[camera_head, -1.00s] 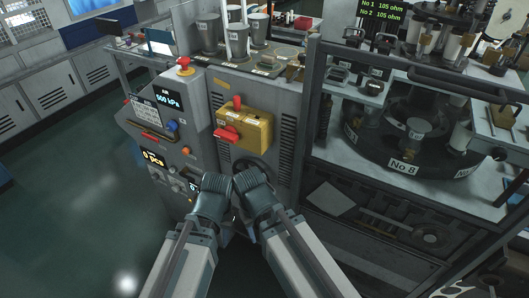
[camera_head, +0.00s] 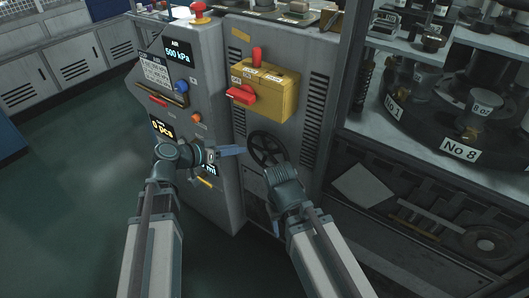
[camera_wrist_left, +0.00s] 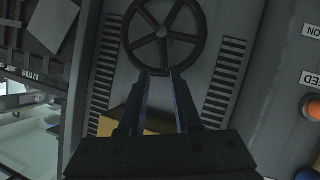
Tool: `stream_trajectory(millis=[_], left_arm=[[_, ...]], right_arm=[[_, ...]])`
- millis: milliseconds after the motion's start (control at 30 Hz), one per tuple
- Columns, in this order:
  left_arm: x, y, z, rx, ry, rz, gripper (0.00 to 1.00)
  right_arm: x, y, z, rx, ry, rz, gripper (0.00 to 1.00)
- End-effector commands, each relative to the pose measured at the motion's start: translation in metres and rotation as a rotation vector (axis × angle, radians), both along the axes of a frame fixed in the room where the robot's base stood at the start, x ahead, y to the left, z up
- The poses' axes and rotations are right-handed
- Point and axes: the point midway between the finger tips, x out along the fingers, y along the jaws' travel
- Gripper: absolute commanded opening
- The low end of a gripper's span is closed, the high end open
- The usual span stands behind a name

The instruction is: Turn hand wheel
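The dark hand wheel (camera_head: 267,150) with several spokes is on the grey front panel of the machine, below the yellow box. My right arm partly covers its lower side. In the left wrist view the wheel (camera_wrist_left: 161,32) shows at the top, ahead of the fingers. My left gripper (camera_head: 242,151) points right, with its tips close to the wheel's left rim. In the left wrist view its two fingers (camera_wrist_left: 162,73) are apart with nothing visible held between them; contact with the rim cannot be told. My right gripper (camera_head: 275,226) points down below the wheel, mostly hidden by its wrist.
The yellow box (camera_head: 277,95) with a red handle (camera_head: 241,95) sticks out above the wheel. A control panel with displays, buttons and a red emergency stop (camera_head: 199,10) stands on the left. Vent slots flank the wheel. Open floor (camera_head: 75,190) lies at left.

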Motion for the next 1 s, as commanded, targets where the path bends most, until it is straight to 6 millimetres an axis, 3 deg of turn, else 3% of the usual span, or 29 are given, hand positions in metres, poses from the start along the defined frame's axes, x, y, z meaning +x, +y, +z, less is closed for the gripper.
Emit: stream_trajectory(millis=[167, 367, 733, 1000], left_arm=[[0.005, 0.007, 0.003, -0.017, -0.034, 0.015, 0.32], [0.015, -0.004, -0.004, -0.016, -0.032, 0.012, 0.32], [0.058, -0.058, -0.032, -0.016, -0.030, 0.009, 0.32], [0.081, -0.085, -0.045, -0.016, -0.030, 0.012, 0.32]], right_arm=[[0.000, 0.000, -0.004, 0.000, 0.000, 0.000, 0.50], [0.000, 0.000, -0.010, 0.000, 0.000, 0.000, 0.50], [0.000, 0.000, -0.039, 0.000, 0.000, 0.000, 0.50], [0.000, 0.000, -0.051, 0.000, 0.000, 0.000, 0.50]])
